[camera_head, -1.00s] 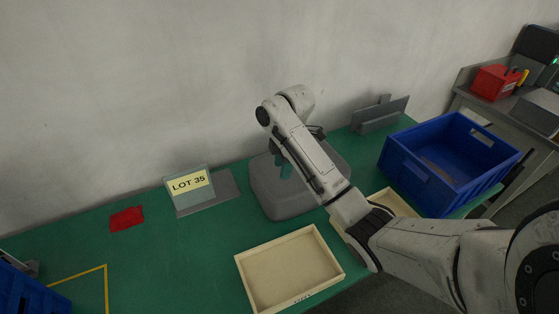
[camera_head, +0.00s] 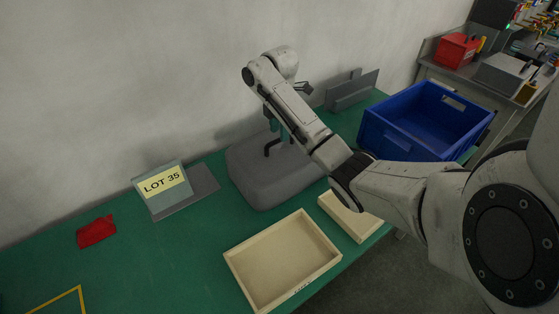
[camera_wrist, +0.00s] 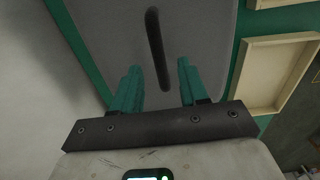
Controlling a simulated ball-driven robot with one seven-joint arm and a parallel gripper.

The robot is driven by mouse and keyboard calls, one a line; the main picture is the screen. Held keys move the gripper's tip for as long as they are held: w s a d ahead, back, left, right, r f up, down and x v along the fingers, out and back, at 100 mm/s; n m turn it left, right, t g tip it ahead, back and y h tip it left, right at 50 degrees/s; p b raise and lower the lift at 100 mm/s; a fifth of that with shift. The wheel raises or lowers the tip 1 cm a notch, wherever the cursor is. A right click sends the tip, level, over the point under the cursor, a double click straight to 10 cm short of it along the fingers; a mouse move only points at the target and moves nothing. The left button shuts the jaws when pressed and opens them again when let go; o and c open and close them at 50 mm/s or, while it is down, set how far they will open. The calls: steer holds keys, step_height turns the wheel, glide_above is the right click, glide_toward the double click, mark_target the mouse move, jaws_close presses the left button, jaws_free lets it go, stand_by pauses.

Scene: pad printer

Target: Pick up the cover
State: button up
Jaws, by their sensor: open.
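The cover (camera_head: 262,185) is a grey, soft-edged box standing on the green table, with a dark bar handle (camera_head: 268,147) on top. My gripper (camera_head: 280,133) is above the cover, its teal fingers pointing down near the handle. In the wrist view, my gripper (camera_wrist: 160,85) is open, and the near end of the handle (camera_wrist: 155,40) shows between the two fingertips. The cover's top (camera_wrist: 195,30) fills the middle of that view. The fingers are not closed on the handle. Whether they reach down to its height is hard to tell. My arm hides part of the cover's right side.
A sign reading LOT 35 (camera_head: 162,185) stands left of the cover. A shallow wooden tray (camera_head: 238,276) lies in front, a smaller one (camera_head: 352,222) to its right. A blue crate (camera_head: 398,148) stands at right, a grey bracket (camera_head: 350,92) behind. A red piece (camera_head: 97,232) lies left.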

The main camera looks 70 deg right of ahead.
mark_target(280, 155)
step_height(280, 155, down, 5)
steer(key=shift+r+p, duration=0.1)
steer(key=shift+p, duration=0.2)
steer(key=shift+c, duration=0.2)
jaws_close()
